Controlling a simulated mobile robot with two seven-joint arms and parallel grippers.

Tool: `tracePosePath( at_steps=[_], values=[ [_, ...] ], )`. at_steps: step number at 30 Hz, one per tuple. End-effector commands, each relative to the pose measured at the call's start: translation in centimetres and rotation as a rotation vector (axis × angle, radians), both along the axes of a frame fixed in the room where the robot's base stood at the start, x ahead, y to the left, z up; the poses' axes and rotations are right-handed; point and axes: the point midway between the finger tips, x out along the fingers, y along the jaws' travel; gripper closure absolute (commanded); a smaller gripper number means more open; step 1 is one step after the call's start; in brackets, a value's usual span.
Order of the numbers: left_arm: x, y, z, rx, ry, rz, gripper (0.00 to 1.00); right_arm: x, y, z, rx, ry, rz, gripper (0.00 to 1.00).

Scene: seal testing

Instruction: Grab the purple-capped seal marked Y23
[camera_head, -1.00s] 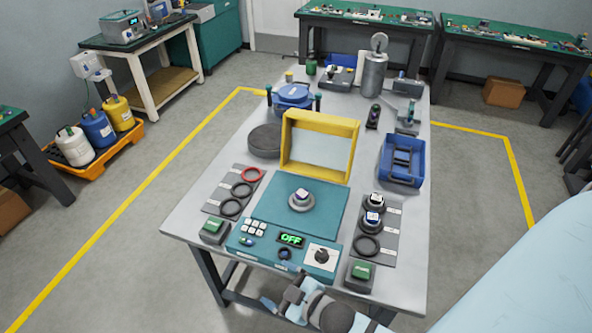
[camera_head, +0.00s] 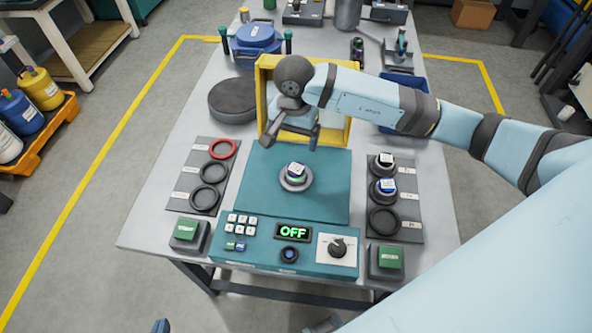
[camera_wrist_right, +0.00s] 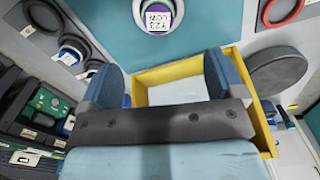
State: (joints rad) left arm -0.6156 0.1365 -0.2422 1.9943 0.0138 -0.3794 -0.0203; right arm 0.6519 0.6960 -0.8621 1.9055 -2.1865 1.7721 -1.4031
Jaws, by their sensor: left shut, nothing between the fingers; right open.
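The purple-capped seal (camera_head: 295,173) sits upright in a grey round seat on the teal plate of the test device. Its white label reads Y23 in the right wrist view (camera_wrist_right: 158,18). My right gripper (camera_head: 289,146) is open and empty above the far part of the plate, in front of the yellow frame, apart from the seal. In the right wrist view its two blue fingers (camera_wrist_right: 163,75) are spread, with the seal beyond them. Of my left gripper (camera_head: 160,326), only a small tip shows at the bottom edge.
The yellow frame (camera_head: 264,97) stands close behind my right gripper. A rack (camera_head: 406,215) at right holds two labelled seals and a dark ring. A rack (camera_head: 184,200) at left holds a red ring and dark rings. The device display (camera_head: 293,231) reads OFF.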

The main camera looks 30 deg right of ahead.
Motion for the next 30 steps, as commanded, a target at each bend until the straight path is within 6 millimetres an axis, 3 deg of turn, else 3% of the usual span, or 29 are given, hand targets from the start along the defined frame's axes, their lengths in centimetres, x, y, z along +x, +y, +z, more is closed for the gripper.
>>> tracePosePath(
  at_steps=[12,20,30],
  values=[
    [0.1,0.5,1.0,0.007,-0.005,0.005,1.0,0.1,-0.3,-7.1,-0.015,-0.001,0.003,0.12],
    [0.1,0.5,1.1,0.009,0.0,0.004,1.0,0.0,-0.4,-9.0,-0.015,0.0,0.002,0.12],
    [0.1,0.5,2.1,0.008,-0.002,0.004,1.0,0.1,-0.8,-13.3,-0.014,-0.003,0.002,0.12]
  ],
)
